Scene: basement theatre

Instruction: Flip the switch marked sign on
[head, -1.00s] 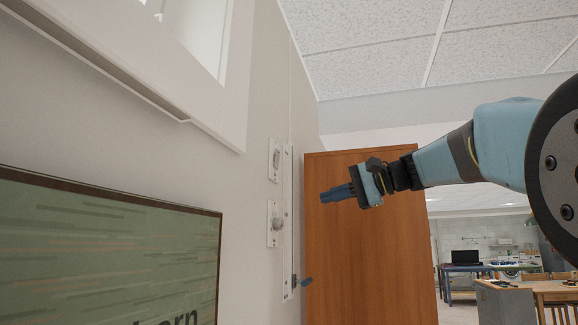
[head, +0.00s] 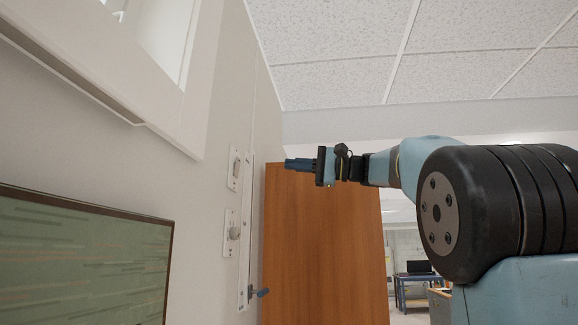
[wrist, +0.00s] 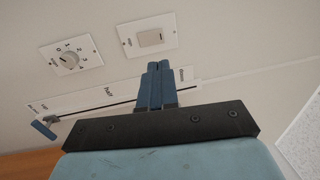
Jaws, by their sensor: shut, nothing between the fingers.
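A white wall plate with a pale rocker switch (head: 235,168) is on the wall at left. It also shows at the top of the wrist view (wrist: 150,38), where its small label is too small to read. My gripper (head: 287,164) is shut and empty, its blue fingers pointing left toward the wall at about the switch's height in the head view. In the wrist view the fingertips (wrist: 158,66) sit just below the switch plate, over the edge of the slider panel. I see no clear contact with the switch.
Below the switch is a plate with a round numbered dial (head: 233,233). Beside both runs a tall slider panel (head: 245,240) with a blue handle (head: 262,292). A framed screen (head: 80,260) hangs lower left, a ledge is above, and a wooden door (head: 325,240) stands behind my gripper.

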